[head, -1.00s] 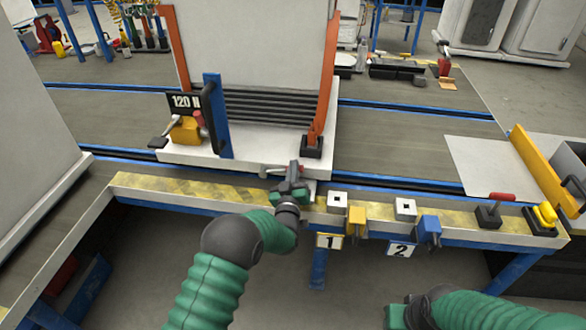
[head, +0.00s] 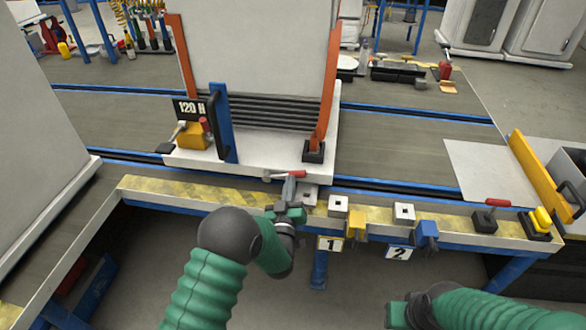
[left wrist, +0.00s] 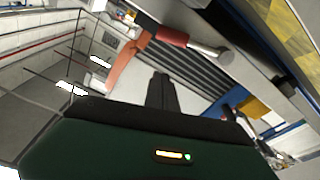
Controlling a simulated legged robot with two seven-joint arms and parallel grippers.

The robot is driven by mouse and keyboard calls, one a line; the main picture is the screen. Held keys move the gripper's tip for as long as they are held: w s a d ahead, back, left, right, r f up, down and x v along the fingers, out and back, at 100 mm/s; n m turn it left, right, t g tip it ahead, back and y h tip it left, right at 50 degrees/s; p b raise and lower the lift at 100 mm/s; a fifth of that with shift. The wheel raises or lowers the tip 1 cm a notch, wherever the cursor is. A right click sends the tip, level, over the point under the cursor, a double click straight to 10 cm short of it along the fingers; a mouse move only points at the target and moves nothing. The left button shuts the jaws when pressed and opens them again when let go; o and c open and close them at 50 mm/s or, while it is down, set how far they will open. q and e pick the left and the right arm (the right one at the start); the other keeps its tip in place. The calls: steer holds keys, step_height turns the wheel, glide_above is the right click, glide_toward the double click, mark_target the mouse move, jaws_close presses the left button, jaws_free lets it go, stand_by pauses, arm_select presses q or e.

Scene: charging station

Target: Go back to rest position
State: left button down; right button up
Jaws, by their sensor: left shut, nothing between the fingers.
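My left gripper (head: 291,188) is above the yellow-striped bench edge (head: 237,199), in front of the large white cabinet (head: 253,60). Its fingers are together and empty; they also show in the left wrist view (left wrist: 160,92). A red-handled lever (head: 290,174) lies just beyond the fingertips on the cabinet's white base. The same red handle shows above the fingers in the left wrist view (left wrist: 165,35). I cannot tell whether the fingers touch it. My right arm is at the lower right of the head view, and its fingertips are not clear there.
White square sockets (head: 338,204) stand on the bench beside a yellow connector (head: 356,223) and a blue connector (head: 427,233), with labels 1 and 2. A red-handled switch (head: 489,214) and a yellow button box (head: 541,221) are at right. A 120 H sign (head: 188,107) stands left.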

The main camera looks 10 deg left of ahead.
arm_select(q)
steer(key=shift+s+f, duration=0.1)
steer(key=shift+s, duration=0.85)
steer(key=s+a+f+m+g, duration=0.1)
steer(key=s+a+g, duration=0.3)
steer(key=s, duration=0.6)
steer(key=s+a+f+m+g, duration=0.1)
steer(key=s+a+m+g, duration=0.15)
steer(key=s+g, duration=0.6)
steer(key=s+a+f+m+g, duration=0.1)
steer(key=s+a+g, duration=0.25)
steer(key=s, duration=0.85)
step_height(320, 180, up, 28)
steer(key=s+g+p, duration=0.1)
steer(key=s+p, duration=0.1)
steer(key=p, duration=2.6)
steer(key=shift+f, duration=0.15)
